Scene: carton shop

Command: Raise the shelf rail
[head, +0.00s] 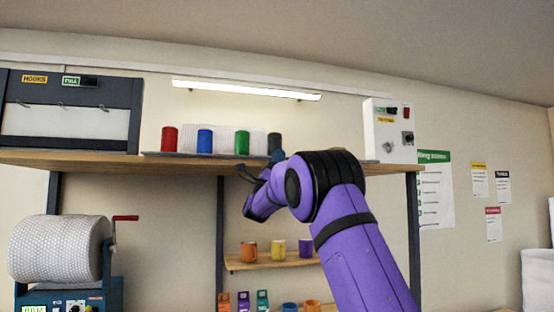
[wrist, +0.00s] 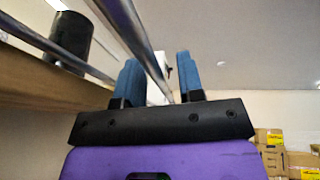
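In the wrist view a bright metal rail (wrist: 143,45) runs down from the top edge to between the two blue fingers of my gripper (wrist: 160,75). The fingers stand apart with a gap beside the rail; I cannot tell whether either touches it. A second, thinner metal bar (wrist: 40,42) slants in from the left. In the head view my gripper (head: 277,156) is at the front edge of the upper shelf (head: 100,160), near its right part. The rail is not clearly made out there, and my arm hides part of the shelf edge.
Red (head: 169,139), blue (head: 205,141), green (head: 242,143) and dark (head: 274,142) cylinders stand in a row on the upper shelf. A control box (head: 389,130) stands at its right end. A lower shelf (head: 240,262) holds mugs. A large roll (head: 60,250) is at left.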

